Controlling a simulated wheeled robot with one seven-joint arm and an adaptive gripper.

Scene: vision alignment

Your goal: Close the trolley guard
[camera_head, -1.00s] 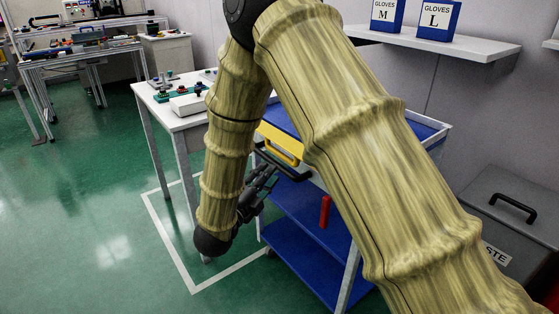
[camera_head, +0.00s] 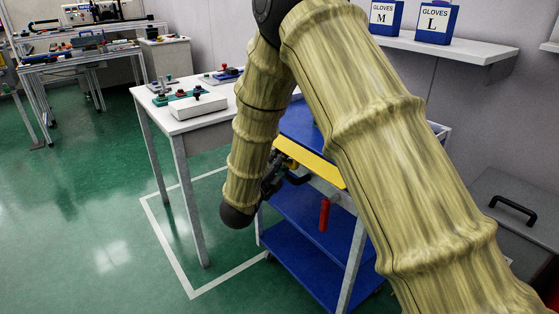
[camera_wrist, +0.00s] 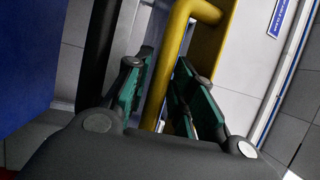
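The trolley's yellow guard (camera_head: 320,168) shows as a slanted strip at the trolley's top edge, partly hidden behind my arm. In the wrist view its yellow bar (camera_wrist: 162,75) runs between the two green-padded fingers of my gripper (camera_wrist: 163,62). In the head view my gripper (camera_head: 274,178) is dark and small, beside the guard's near left end. The blue trolley (camera_head: 300,262) has several shelves and a red handle (camera_head: 324,214) hanging at its side.
A white table (camera_head: 190,122) with small parts and a white box stands left of the trolley. A grey bin (camera_head: 490,215) stands at the right, below a wall shelf (camera_head: 450,52) with glove boxes. The green floor at the left is clear.

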